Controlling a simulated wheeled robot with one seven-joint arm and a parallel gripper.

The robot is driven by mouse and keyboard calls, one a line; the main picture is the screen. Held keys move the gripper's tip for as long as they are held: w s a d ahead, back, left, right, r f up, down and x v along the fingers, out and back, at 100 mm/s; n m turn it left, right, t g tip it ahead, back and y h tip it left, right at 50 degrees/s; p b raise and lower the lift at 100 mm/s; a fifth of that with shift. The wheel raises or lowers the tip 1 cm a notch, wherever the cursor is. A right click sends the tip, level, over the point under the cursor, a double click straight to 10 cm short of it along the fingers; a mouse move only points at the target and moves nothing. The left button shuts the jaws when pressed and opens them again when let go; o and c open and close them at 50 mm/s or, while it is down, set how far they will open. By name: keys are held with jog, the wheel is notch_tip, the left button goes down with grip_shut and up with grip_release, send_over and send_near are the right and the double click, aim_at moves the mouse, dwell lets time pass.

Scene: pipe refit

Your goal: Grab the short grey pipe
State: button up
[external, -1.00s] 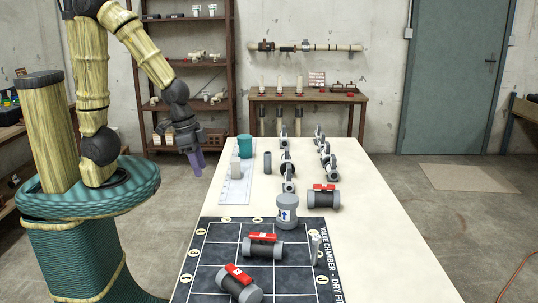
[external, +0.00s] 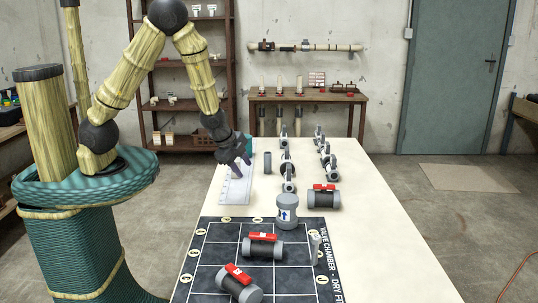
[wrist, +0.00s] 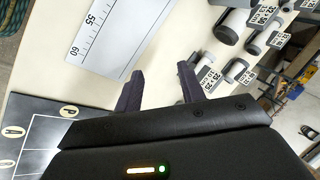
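The short grey pipe (external: 267,162) looks like a small dark grey cylinder standing upright on the pale table, right of the ruler, in the external view. My gripper (external: 243,166) is over the ruler, to the left of the pipe and apart from it. In the wrist view my gripper (wrist: 160,72) has its two dark fingers spread, with only bare table showing between the tips. I cannot pick out the pipe with certainty in the wrist view.
A white ruler plate (external: 233,192) lies under my gripper. A teal cylinder (external: 250,142) is partly hidden behind it. Several tagged grey fittings (external: 288,170) stand right of the pipe. A grey capped cylinder (external: 287,212) and red-handled valves (external: 262,246) are nearer, by the dark grid mat (external: 205,272).

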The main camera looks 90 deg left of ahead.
jog(key=w+a+m+t+y+p, duration=0.2)
jog(key=w+a+m+y+p, duration=0.15)
jog(key=a+m, duration=0.65)
notch_tip(320, 180, up, 2)
jog(key=m+t+y+p, duration=0.1)
jog(key=m+t+y, duration=0.15)
jog(key=m, duration=0.75)
send_over(266, 153)
jog(key=shift+s+d+r+t+h, duration=0.2)
jog(key=shift+s+t+h, duration=0.15)
jog(key=shift+t+h, duration=0.15)
jog(key=shift+w+r+m+t, duration=0.15)
jog(key=shift+w+m+t, duration=0.15)
jog(key=shift+m, duration=0.3)
jog(key=shift+f+p, duration=0.45)
jog(key=shift+f, duration=1.3)
